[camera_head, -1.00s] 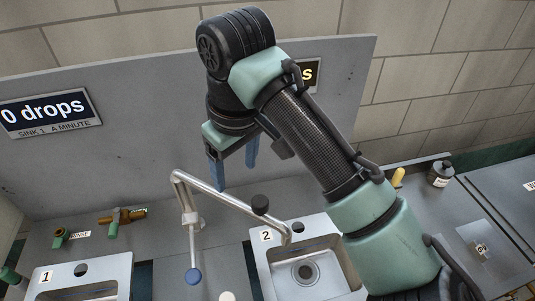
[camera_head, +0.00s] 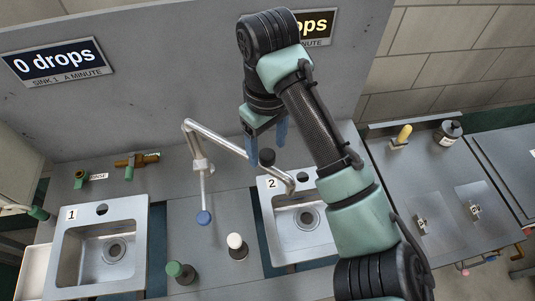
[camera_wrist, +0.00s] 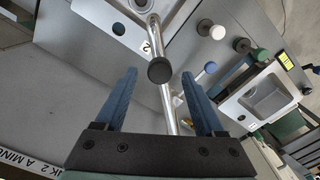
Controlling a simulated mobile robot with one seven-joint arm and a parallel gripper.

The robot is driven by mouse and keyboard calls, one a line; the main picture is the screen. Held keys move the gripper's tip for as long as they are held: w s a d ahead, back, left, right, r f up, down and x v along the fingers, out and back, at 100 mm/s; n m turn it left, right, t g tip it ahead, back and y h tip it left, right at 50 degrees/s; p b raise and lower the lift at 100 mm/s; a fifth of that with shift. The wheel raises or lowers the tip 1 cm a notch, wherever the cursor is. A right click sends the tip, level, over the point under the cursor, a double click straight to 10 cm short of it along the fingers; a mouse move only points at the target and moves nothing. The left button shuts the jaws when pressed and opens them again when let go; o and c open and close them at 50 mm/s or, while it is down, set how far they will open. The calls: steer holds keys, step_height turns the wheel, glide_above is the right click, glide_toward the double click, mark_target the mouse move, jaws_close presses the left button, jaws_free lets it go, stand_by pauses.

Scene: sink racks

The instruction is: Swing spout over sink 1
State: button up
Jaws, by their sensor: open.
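The chrome spout (camera_head: 240,152) rises from a post between the two basins and reaches right, its outlet over sink 2 (camera_head: 302,246). A black knob (camera_head: 268,156) stands on the spout's arm. A lever with a blue ball (camera_head: 204,217) hangs from the post. Sink 1 (camera_head: 70,262), with a "1" label, is at the left. My gripper (camera_head: 267,158) is open, its blue fingers pointing down by the black knob. In the wrist view the spout (camera_wrist: 167,100) runs between the open fingers, and the knob (camera_wrist: 159,71) shows just beyond the fingertips. I cannot tell whether they touch.
A green knob (camera_head: 174,268) and a white knob (camera_head: 234,240) stand between the sinks. Brass fittings (camera_head: 137,160) sit behind sink 1. A grey back panel (camera_head: 170,80) carries signs reading "drops". A bottle (camera_head: 448,132) stands at the right.

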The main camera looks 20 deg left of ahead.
mark_target(268, 154)
steer(key=shift+f, duration=1.85)
jaws_close()
